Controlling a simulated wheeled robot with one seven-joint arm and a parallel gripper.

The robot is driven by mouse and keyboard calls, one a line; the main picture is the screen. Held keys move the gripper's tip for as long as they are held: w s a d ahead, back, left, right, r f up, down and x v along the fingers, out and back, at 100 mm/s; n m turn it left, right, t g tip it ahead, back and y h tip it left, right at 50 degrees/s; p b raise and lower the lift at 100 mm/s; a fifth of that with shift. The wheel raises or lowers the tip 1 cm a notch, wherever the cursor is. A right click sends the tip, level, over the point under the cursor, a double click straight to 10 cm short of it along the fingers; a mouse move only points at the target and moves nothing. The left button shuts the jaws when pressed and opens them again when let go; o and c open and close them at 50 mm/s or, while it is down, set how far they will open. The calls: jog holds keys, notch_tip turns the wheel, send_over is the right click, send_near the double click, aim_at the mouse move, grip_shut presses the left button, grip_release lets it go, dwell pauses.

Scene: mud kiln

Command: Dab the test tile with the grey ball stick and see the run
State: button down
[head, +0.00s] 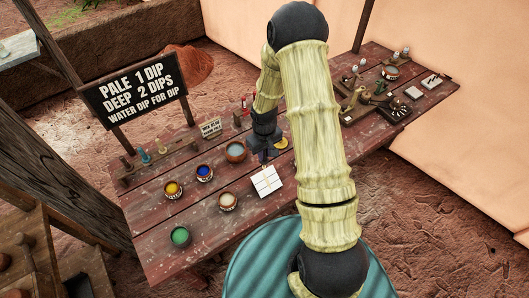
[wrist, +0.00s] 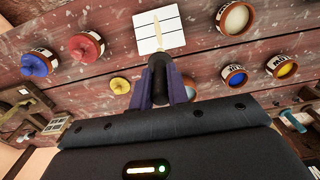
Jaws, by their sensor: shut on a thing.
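The test tile (head: 267,181) is a white square with dark lines, lying on the plank table; it also shows at the top of the wrist view (wrist: 147,43). My gripper (head: 263,156) is above the table, just behind the tile in the head view. In the wrist view its purple fingers (wrist: 159,84) are shut on the grey ball stick (wrist: 157,62), whose dark rounded end shows between them. A narrow pale shape lies over the tile in line with the stick; I cannot tell whether it is the stick's shaft or a streak. Contact with the tile is unclear.
Yellow (head: 172,188), blue (head: 204,172), cream (head: 228,201) and green (head: 180,236) pots stand left of the tile. A black sign (head: 134,84) reads pale 1 dip, deep 2 dips, water dip for dip. Small tools crowd the table's right end.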

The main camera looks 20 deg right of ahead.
jog(key=shift+r+p, duration=0.9)
jog(key=shift+r, duration=0.5)
dwell(3.1)
